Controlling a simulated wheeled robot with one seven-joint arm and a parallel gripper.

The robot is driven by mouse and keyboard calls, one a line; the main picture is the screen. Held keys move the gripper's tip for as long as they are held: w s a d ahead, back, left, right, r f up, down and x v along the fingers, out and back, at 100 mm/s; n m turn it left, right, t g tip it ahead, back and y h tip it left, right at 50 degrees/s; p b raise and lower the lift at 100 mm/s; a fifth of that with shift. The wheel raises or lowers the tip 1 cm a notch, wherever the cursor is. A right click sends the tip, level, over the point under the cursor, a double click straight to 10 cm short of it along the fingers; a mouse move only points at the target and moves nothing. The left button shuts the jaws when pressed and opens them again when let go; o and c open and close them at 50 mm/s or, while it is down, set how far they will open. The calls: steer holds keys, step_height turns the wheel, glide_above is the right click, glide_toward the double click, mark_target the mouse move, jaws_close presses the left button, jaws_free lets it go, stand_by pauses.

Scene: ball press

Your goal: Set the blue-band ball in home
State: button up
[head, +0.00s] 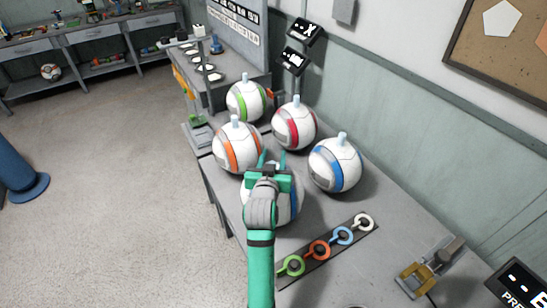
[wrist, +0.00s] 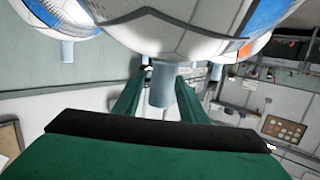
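A white ball with a blue band (head: 336,165) sits on the bench at the right of the group, with a pale peg on top. Another white ball (head: 291,208) is mostly hidden beneath my gripper (head: 271,160); a bluish strip shows at its right edge. In the wrist view, my gripper (wrist: 158,95) is open, with the pale peg (wrist: 161,84) of this nearer ball (wrist: 175,25) between its fingers. A gap shows left of the peg; whether the right finger touches it I cannot tell. A blue-banded ball (wrist: 60,10) also shows at upper left. I cannot tell which place is home.
Green-band (head: 245,101), red-band (head: 294,124) and orange-band (head: 237,147) balls stand close around. A dark strip with coloured rings (head: 318,250) lies in front, and a yellow device (head: 415,279) stands at the right. The wall borders the bench's right side.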

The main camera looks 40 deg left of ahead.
steer(key=v, duration=1.1)
steer(key=shift+s+d, duration=0.2)
steer(key=shift+s, duration=0.15)
steer(key=shift+f, duration=0.1)
steer(key=s+d+f+m+h, duration=0.1)
steer(key=s+d+f, duration=0.2)
steer(key=d+f, duration=0.3)
steer(key=s+d+f+m+t+h, duration=0.1)
steer(key=s+d+f, duration=0.25)
steer(key=d, duration=0.45)
steer(key=s+d+f+h, duration=0.1)
steer(key=s+d+f, duration=0.2)
steer(key=d+f, duration=0.25)
steer(key=s+d+m+h, duration=0.2)
steer(key=s+d, duration=0.5)
steer(key=s, duration=0.3)
steer(key=s+d+m+h, duration=0.2)
steer(key=s+d, duration=0.5)
steer(key=s, duration=0.3)
steer(key=shift+r+t+h, duration=0.3)
steer(key=shift+t+h, duration=0.1)
